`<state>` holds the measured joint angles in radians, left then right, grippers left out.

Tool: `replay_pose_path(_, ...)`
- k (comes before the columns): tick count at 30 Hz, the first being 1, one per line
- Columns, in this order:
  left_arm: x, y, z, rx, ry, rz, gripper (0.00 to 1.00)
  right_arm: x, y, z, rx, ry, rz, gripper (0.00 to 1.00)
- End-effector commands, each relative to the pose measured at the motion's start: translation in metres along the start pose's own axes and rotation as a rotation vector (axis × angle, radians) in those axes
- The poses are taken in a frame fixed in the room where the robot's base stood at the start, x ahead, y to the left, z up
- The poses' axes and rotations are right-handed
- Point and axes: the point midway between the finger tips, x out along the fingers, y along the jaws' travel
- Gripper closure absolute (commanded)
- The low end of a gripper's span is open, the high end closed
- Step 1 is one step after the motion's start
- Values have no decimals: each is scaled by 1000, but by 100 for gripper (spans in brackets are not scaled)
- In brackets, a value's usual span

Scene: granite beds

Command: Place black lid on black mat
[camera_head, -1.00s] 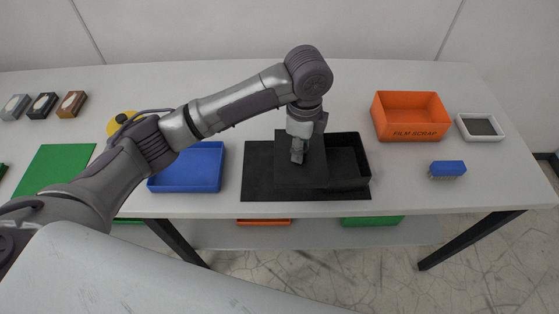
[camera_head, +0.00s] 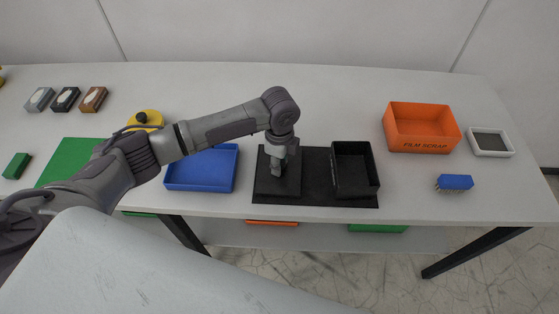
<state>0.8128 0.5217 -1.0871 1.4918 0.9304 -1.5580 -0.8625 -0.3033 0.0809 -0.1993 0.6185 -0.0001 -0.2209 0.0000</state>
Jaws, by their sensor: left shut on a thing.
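The black lid (camera_head: 275,187) is a flat dark square over the left part of the black mat (camera_head: 316,182). My left gripper (camera_head: 276,168) points down and is shut on the lid near its middle. The lid looks level and very low; I cannot tell whether it touches the mat. An open black box (camera_head: 353,175) stands on the right part of the mat, with a strip of bare mat between it and the lid. My right gripper is not in view.
A blue tray (camera_head: 203,168) is close left of the mat. An orange "FILM SCRAP" bin (camera_head: 421,128), a blue brush (camera_head: 454,183) and a white-framed tray (camera_head: 490,142) are at the right. A yellow round thing (camera_head: 146,119) is behind my arm. The table behind the mat is clear.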

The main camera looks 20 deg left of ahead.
Motion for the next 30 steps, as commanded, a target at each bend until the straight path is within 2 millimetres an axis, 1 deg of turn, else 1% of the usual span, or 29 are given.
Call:
replay_pose_path(6,3,0,0,-1,0,0,100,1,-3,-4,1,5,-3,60)
replay_pose_path(7,3,0,0,-1,0,0,65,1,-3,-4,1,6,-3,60)
replay_pose_path(11,2,0,0,-1,0,0,43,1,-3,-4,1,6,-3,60)
replay_pose_path(19,2,0,0,-1,0,0,43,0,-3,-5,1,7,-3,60)
replay_pose_path(23,-5,-1,0,0,0,-2,43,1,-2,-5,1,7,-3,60)
replay_pose_path(26,-19,-2,0,0,0,-5,43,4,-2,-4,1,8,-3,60)
replay_pose_path(30,-48,-2,0,0,0,-6,43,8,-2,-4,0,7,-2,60)
